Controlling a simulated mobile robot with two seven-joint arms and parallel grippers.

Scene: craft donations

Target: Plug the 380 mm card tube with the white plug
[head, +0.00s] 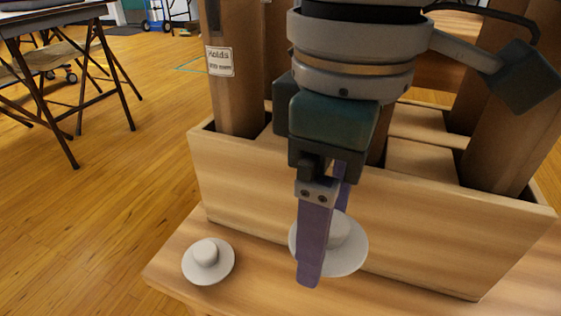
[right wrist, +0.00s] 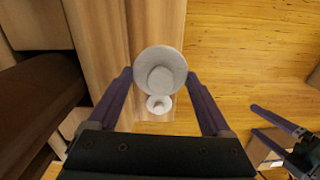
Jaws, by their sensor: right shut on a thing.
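My right gripper (head: 325,235) hangs in the middle of the head view, its purple fingers shut on the rim of a white plug (head: 349,255). The plug is a round disc with a short raised boss. In the right wrist view the plug (right wrist: 160,58) sits between the fingertips, boss facing the camera. A second, similar white plug (head: 222,271) lies on the bench to the left. Brown card tubes (head: 235,100) stand in the wooden box behind; I cannot read a 380 mm mark. My left gripper (right wrist: 253,120) shows open and empty at the right of the wrist view.
The pale wooden box (head: 240,190) with dividers stands on the bench (head: 185,240), close behind the held plug. One tube bears a white label (head: 220,61). A dark-legged table (head: 40,100) stands at the far left. The floor between is clear.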

